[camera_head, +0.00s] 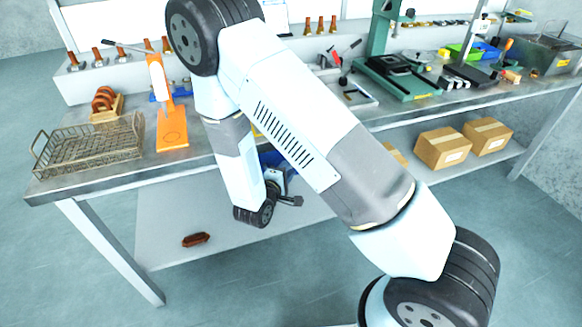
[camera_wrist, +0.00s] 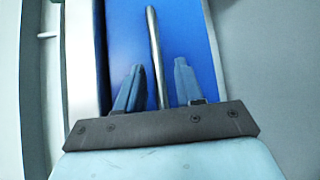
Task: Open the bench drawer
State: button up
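The bench drawer has a blue front (camera_wrist: 190,30), which fills the middle of the wrist view. A thin metal bar handle (camera_wrist: 153,40) runs along it. My gripper (camera_wrist: 160,75) is open, with one finger on each side of the bar. Gaps show between the bar and both fingers. In the head view a little of the blue drawer (camera_head: 292,172) shows under the bench top, behind my arm. My gripper (camera_head: 296,201) is there too, in front of it. My arm hides most of the drawer, and I cannot tell how far out it stands.
The bench top (camera_head: 95,170) carries a wire basket (camera_head: 90,145), an orange stand (camera_head: 172,125) and a green press (camera_head: 395,75). Cardboard boxes (camera_head: 443,148) sit on the lower shelf (camera_head: 165,215), with a small red-brown part (camera_head: 196,239). The floor in front is clear.

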jog(key=shift+x, duration=1)
jog(key=shift+c, duration=0.4)
grip_shut()
